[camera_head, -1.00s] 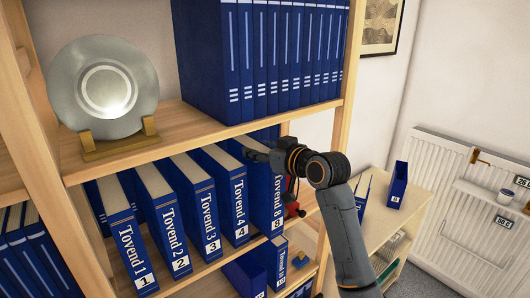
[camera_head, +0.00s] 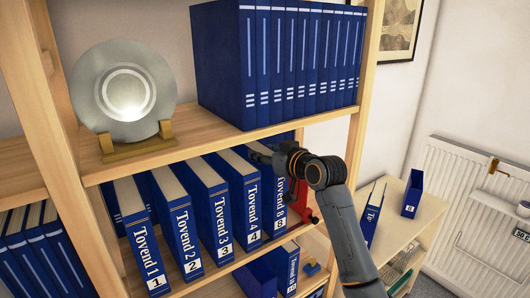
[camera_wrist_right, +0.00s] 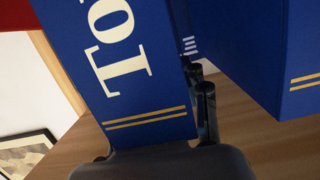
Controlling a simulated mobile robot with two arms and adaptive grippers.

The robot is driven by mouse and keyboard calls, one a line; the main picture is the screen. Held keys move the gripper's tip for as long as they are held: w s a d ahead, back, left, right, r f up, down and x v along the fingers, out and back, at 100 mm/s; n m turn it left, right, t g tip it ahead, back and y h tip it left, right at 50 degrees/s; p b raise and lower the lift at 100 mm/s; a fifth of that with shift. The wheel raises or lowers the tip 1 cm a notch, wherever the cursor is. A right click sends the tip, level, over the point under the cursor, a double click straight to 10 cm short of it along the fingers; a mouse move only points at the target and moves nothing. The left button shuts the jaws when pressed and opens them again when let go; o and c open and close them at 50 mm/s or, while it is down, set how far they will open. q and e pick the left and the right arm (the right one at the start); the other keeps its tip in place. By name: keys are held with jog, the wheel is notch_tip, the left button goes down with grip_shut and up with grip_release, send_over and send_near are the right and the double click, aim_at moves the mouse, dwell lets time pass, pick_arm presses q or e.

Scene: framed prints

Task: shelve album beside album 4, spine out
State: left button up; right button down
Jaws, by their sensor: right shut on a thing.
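My right gripper (camera_head: 268,156) is shut on the blue album marked 8 (camera_head: 279,214), near the top of its spine. This album stands about upright, spine out, just right of album 4 (camera_head: 252,210); the arm partly covers it. In the right wrist view the held album (camera_wrist_right: 115,70) shows large white letters and two gold lines. A dark finger (camera_wrist_right: 205,105) lies in the narrow gap between it and a neighbouring blue album (camera_wrist_right: 300,60). My left gripper is out of view.
A red object (camera_head: 303,205) stands right of album 8, near the wooden upright (camera_head: 362,85). The shelf above holds a metal plate (camera_head: 122,88) and several blue volumes (camera_head: 285,65). A low cabinet (camera_head: 425,215) and a radiator (camera_head: 455,185) are to the right.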

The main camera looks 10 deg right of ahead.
jog(key=shift+r, duration=0.2)
jog(key=c, duration=0.7)
grip_release()
jog(key=shift+o, duration=0.4)
jog(key=shift+s, duration=0.15)
jog(key=shift+f, duration=0.3)
jog(key=v, duration=1.2)
jog(key=shift+r, duration=0.25)
jog(key=shift+f, duration=0.1)
